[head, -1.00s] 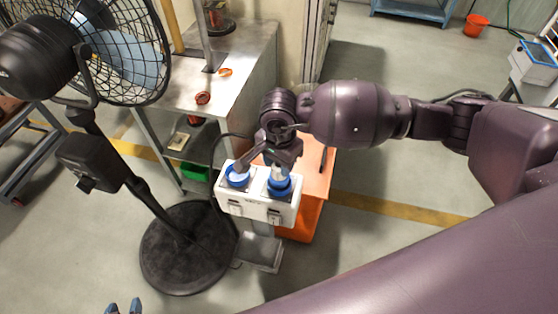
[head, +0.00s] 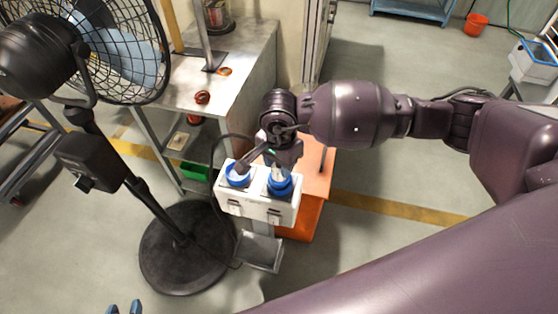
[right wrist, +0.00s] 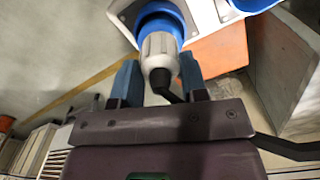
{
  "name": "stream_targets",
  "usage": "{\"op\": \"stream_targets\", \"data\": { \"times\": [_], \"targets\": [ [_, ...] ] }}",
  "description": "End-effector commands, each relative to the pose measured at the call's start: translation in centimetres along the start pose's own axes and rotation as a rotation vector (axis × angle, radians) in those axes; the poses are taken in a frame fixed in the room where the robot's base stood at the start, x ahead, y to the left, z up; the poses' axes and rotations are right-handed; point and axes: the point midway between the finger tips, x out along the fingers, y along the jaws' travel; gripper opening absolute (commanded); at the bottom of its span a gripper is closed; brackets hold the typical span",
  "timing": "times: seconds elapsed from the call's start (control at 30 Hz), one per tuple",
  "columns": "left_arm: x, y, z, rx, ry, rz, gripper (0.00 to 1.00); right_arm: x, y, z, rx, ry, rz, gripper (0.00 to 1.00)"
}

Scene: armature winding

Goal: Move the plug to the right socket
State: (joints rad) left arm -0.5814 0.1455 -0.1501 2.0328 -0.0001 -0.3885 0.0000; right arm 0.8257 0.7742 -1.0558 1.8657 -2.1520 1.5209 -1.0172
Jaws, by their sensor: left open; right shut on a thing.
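The white socket box (head: 257,207) stands on a post and has two blue sockets on top, the left socket (head: 238,177) and the right socket (head: 279,186). My right gripper (head: 279,165) is directly over the right socket. It is shut on the pale grey plug (right wrist: 160,45), whose front end meets the blue socket ring (right wrist: 160,22) in the right wrist view. How deep the plug sits is hidden. A dark cable leaves the plug's back end. My left gripper (head: 124,308) is open and empty at the bottom edge, only its blue fingertips showing.
A black standing fan (head: 185,245) is left of the box. A metal workbench (head: 225,85) stands behind, with small orange parts on it. An orange stand (head: 315,185) is close behind the box.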

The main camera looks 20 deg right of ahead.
Motion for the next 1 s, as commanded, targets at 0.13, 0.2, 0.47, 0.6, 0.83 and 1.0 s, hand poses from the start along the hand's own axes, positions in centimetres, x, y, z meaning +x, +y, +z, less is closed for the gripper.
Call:
{"op": "stream_targets", "data": {
  "times": [0.13, 0.2, 0.47, 0.6, 0.83, 1.0],
  "targets": [
    [0.1, 0.0, 0.2, 0.000, -0.003, 0.000, 0.43, 0.3, 0.0, 0.0, 0.000, 0.000, 0.000, 0.14],
    [0.1, 0.1, 0.3, -0.001, -0.004, 0.000, 0.43, 0.4, 0.0, 0.0, 0.000, 0.000, 0.000, 0.14],
    [0.1, 0.1, 0.4, -0.001, -0.006, 0.000, 0.43, 0.5, 0.0, 0.0, 0.000, 0.000, -0.001, 0.51],
    [0.1, 0.1, 0.4, -0.001, -0.006, 0.000, 0.43, 0.5, 0.0, 0.0, 0.000, 0.000, -0.001, 0.51],
    [-0.1, 0.0, -0.2, -0.001, 0.002, 0.000, 0.43, -0.5, -0.1, -0.1, 0.000, 0.002, -0.003, 0.51],
    [-0.3, -0.1, -1.1, -0.001, 0.013, -0.002, 0.43, -1.6, -0.1, -0.1, 0.000, 0.003, -0.004, 0.51]
  ]
}}
